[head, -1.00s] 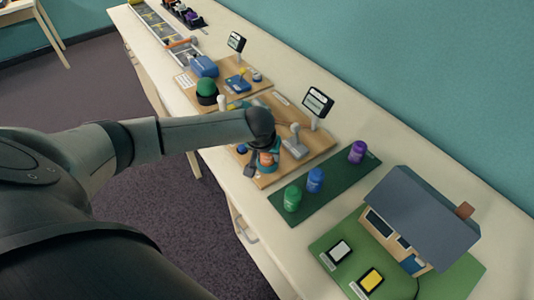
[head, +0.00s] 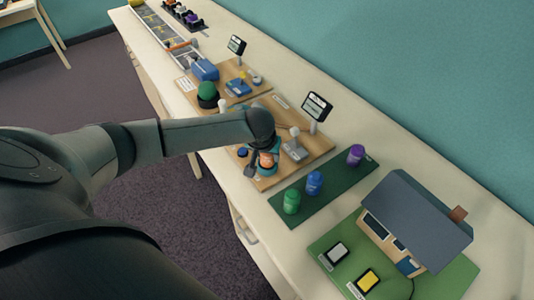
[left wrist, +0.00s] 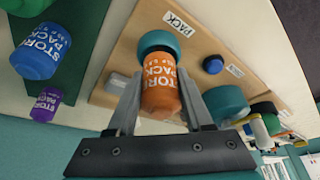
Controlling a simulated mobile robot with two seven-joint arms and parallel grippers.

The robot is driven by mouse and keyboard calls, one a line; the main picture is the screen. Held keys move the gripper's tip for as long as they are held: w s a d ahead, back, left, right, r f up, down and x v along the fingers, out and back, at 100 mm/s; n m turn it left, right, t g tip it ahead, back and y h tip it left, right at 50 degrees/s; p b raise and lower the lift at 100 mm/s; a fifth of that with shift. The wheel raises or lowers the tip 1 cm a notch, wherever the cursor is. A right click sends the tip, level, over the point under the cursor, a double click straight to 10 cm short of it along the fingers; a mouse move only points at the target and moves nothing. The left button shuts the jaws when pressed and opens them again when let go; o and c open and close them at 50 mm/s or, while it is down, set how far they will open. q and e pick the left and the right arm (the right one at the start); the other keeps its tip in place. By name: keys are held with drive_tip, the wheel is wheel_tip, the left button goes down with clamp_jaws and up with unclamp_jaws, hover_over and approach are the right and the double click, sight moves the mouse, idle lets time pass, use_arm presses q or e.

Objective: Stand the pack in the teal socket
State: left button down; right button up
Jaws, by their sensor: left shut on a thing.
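My left gripper (left wrist: 155,105) is shut on an orange pack (left wrist: 162,88) lettered STORM PACK, which also shows under the hand in the head view (head: 267,160). In the left wrist view a teal socket (left wrist: 158,40), beside a PACK label, lies at the pack's far end, with a dark band between them. The pack is lined up with this socket; I cannot tell whether its end is seated inside. My left gripper (head: 262,146) is over the front part of a wooden board in the head view, its fingers partly hidden. My right gripper is not in view.
Green, blue and purple packs (head: 314,183) stand on a dark green mat (head: 324,197) to the right. The wooden board (head: 315,150) holds a small display (head: 316,106), a grey block (head: 295,149) and a blue button (left wrist: 213,64). A model house (head: 415,220) stands further right.

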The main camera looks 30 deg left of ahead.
use_arm(q)
drive_tip(key=shift+p, duration=0.45)
idle(0.4)
drive_tip(key=shift+f+b, duration=0.45)
drive_tip(key=shift+f, duration=0.35)
idle(0.4)
drive_tip(key=shift+r, duration=0.15)
drive_tip(key=shift+r+p, duration=0.65)
drive_tip(key=shift+p, duration=0.45)
drive_tip(key=shift+p, duration=0.4)
idle(0.3)
drive_tip(key=shift+f+b, duration=0.5)
drive_tip(key=shift+f, duration=0.35)
idle(0.3)
drive_tip(key=c, duration=0.6)
unclamp_jaws()
drive_tip(key=shift+r, duration=0.1)
